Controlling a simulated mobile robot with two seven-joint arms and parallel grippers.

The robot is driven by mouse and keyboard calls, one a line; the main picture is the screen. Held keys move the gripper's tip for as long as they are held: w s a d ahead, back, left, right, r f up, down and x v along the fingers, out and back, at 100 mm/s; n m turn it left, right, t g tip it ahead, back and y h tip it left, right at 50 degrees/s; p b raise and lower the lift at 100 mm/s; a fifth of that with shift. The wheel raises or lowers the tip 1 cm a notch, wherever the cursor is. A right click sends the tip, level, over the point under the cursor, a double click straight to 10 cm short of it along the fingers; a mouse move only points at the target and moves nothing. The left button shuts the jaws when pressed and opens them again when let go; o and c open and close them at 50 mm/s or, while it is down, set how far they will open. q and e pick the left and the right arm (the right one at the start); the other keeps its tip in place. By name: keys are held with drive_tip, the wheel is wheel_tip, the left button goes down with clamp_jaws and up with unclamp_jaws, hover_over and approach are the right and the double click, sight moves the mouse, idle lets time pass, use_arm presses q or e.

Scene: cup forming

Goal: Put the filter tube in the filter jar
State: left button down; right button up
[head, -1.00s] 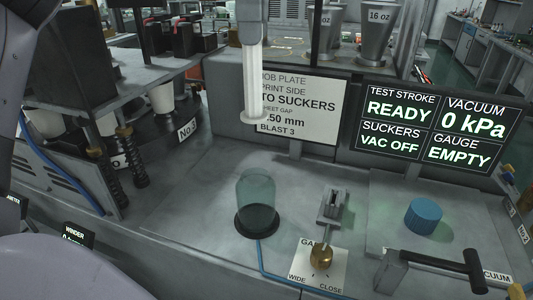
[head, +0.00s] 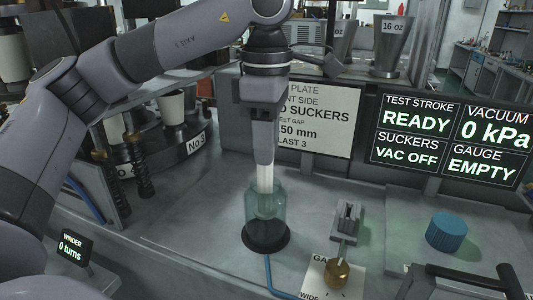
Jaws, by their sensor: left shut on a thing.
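The filter jar (head: 253,222) is a clear greenish jar on a dark round base, standing upright on the grey bench with a blue hose at its foot. The filter tube (head: 265,175) is white and upright, with its lower part inside the jar and its upper part above the rim. My left gripper (head: 264,158) points down over the jar and is shut on the tube's top end. I cannot tell whether the tube's bottom touches the jar's floor. My right gripper is not in view.
A blue ribbed cap (head: 446,232) lies on the bench to the right. A brass-knobbed gauge (head: 338,272) stands just right of the jar. A black handle (head: 470,280) is at the front right. A job plate (head: 325,120) and status screen (head: 448,140) stand behind.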

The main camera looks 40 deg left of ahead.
use_arm(q)
wheel_tip(320, 180, down, 2)
drive_tip(key=shift+f, duration=0.1)
